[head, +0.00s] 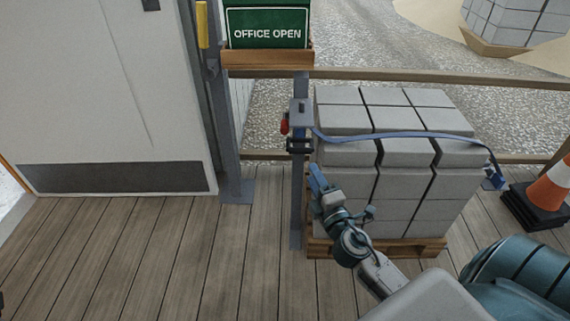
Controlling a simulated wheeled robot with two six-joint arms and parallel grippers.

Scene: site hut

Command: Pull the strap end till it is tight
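A blue strap (405,135) runs from a grey buckle unit with a red part (300,118) on a post, across the top of a stack of grey blocks (385,150), to a blue fitting (494,180) at the right side. It bows and lies unevenly over the blocks. A short blue piece (316,178), perhaps the strap end, shows just below the buckle, at the tip of my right gripper (320,190). The gripper is in front of the blocks' left edge; whether its fingers are closed on that piece is unclear. My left gripper is out of view.
The blocks stand on a wooden pallet (430,247). A traffic cone (550,190) stands at the right. A railing (420,76) runs behind, with a green sign (267,24) above it. The plank floor (170,260) at left is clear.

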